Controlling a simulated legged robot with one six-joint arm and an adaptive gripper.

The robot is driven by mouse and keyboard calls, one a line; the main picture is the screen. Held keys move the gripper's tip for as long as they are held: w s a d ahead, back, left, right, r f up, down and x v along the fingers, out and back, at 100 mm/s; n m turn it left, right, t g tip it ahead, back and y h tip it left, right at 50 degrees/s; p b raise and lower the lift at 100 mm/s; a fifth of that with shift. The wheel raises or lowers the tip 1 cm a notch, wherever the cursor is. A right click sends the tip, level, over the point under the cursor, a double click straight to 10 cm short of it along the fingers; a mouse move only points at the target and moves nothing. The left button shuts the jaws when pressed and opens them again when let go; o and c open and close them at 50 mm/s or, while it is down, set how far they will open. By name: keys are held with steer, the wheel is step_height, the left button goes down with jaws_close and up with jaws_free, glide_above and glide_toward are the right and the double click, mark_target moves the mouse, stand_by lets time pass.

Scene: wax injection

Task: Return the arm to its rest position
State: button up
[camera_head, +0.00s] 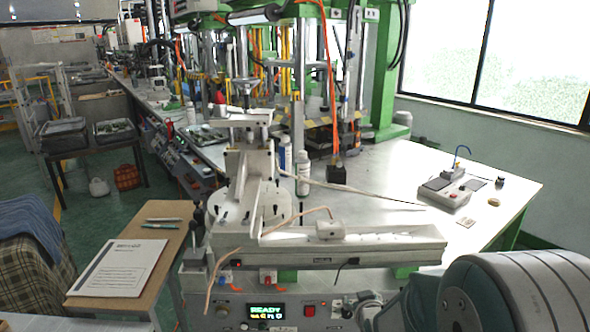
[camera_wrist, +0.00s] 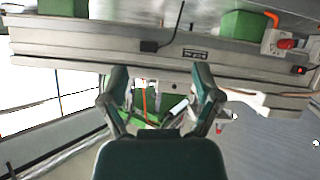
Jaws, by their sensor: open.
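My gripper (camera_wrist: 160,95) shows in the wrist view with its two dark green fingers spread apart. It is open and nothing is between the fingers. Beyond the fingers is the underside or front of a grey machine beam (camera_wrist: 120,55); the picture there looks upside down. In the head view, part of my arm (camera_head: 500,295) fills the lower right corner, and the gripper itself cannot be made out there. The wax injection machine (camera_head: 350,245) stands in front, with a lit display (camera_head: 265,311) that reads READY.
A small wooden table (camera_head: 150,240) with a paper document (camera_head: 118,267) and pens stands at left. A white worktable (camera_head: 390,170) behind the machine holds bottles and a grey control box (camera_head: 447,190). Green press frames (camera_head: 385,70) rise behind. Open floor shows at far left.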

steer(key=s+r+g, duration=0.2)
steer(key=s+r, duration=0.2)
steer(key=s, duration=0.5)
steer(key=s+r+m+g, duration=0.1)
steer(key=s+r+g, duration=0.1)
steer(key=s+r, duration=0.3)
steer(key=s+r+m+g, duration=0.1)
steer(key=s+r, duration=0.4)
steer(key=s, duration=0.8)
steer(key=shift+s+r+g, duration=0.15)
steer(key=shift+r+g, duration=0.05)
steer(key=shift+g, duration=0.7)
